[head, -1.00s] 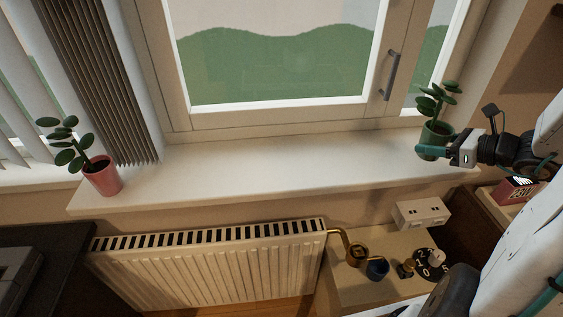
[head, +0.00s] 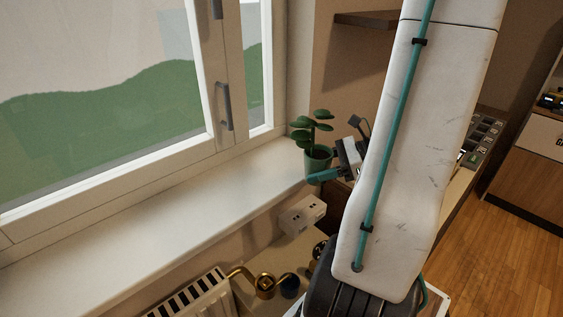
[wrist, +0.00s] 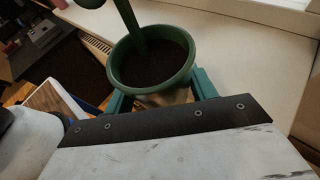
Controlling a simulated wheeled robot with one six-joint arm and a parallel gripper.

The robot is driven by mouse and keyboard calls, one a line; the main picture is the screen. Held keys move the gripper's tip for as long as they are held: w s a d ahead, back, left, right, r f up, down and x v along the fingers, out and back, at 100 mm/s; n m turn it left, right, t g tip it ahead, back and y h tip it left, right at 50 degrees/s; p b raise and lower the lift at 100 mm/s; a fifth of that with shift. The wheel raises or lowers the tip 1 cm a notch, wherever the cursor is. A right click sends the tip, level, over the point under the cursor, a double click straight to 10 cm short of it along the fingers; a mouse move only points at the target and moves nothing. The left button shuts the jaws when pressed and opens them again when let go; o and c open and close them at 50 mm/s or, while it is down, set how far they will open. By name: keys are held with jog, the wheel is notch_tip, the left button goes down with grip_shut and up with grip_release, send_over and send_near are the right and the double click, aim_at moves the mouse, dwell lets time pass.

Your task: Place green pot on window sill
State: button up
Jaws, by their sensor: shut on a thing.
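The green pot (head: 316,165) holds dark soil and a plant with broad green leaves. In the head view it is upright at the right end of the white window sill (head: 170,215). I cannot tell whether its base touches the sill. My gripper (head: 326,177) is at the pot's near right side, partly hidden by my arm. In the wrist view the pot (wrist: 150,85) sits between the two teal fingers (wrist: 160,97), which are shut on it. The sill (wrist: 250,60) shows behind and to the right of the pot there.
The sill is clear to the left of the pot. A wooden shelf (head: 365,19) hangs on the wall to the right. The window handle (head: 223,106) sticks out above.

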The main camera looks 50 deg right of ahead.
send_over(292, 169)
jog(key=shift+f, duration=2.3)
jog(key=shift+f, duration=0.2)
jog(key=o, duration=1.4)
jog(key=shift+r, duration=0.2)
jog(key=shift+s+d+r, duration=0.15)
jog(key=shift+s+d, duration=0.1)
jog(key=v, duration=1.1)
jog(key=shift+r, duration=0.15)
